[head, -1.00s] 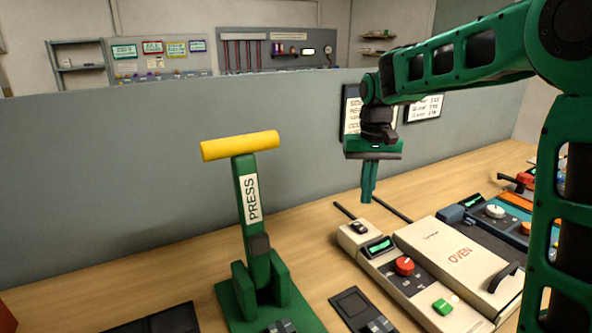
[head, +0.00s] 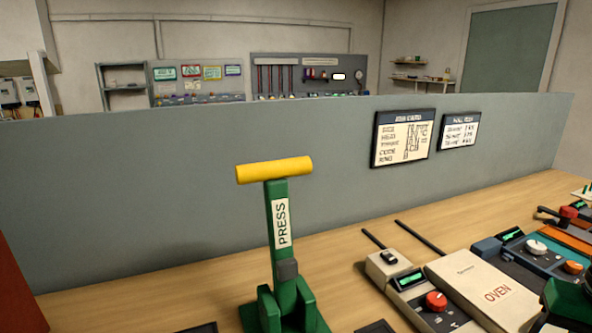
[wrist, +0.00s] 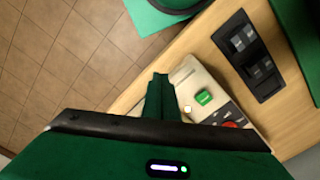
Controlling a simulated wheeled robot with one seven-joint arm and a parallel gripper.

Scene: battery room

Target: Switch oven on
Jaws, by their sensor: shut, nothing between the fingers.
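The oven (head: 484,290) is a cream box with "OVEN" in red on its lid. Its control strip has a black rocker switch (head: 388,257) at the back, a green-lit display (head: 408,279) and a red knob (head: 436,301). The front of the oven is cut off in the head view. In the wrist view its green button (wrist: 204,97), a small glowing lamp (wrist: 187,110) and part of the red knob (wrist: 230,125) show. My gripper (wrist: 160,78) is shut and empty, its fingertips over the oven's front end beside the green button. I cannot tell whether they touch.
A green press (head: 281,240) with a yellow handle stands left of the oven. A dark panel (wrist: 250,55) with switches lies between them. Other devices (head: 545,250) crowd the right. A grey partition (head: 200,180) runs behind the wooden table (head: 120,290).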

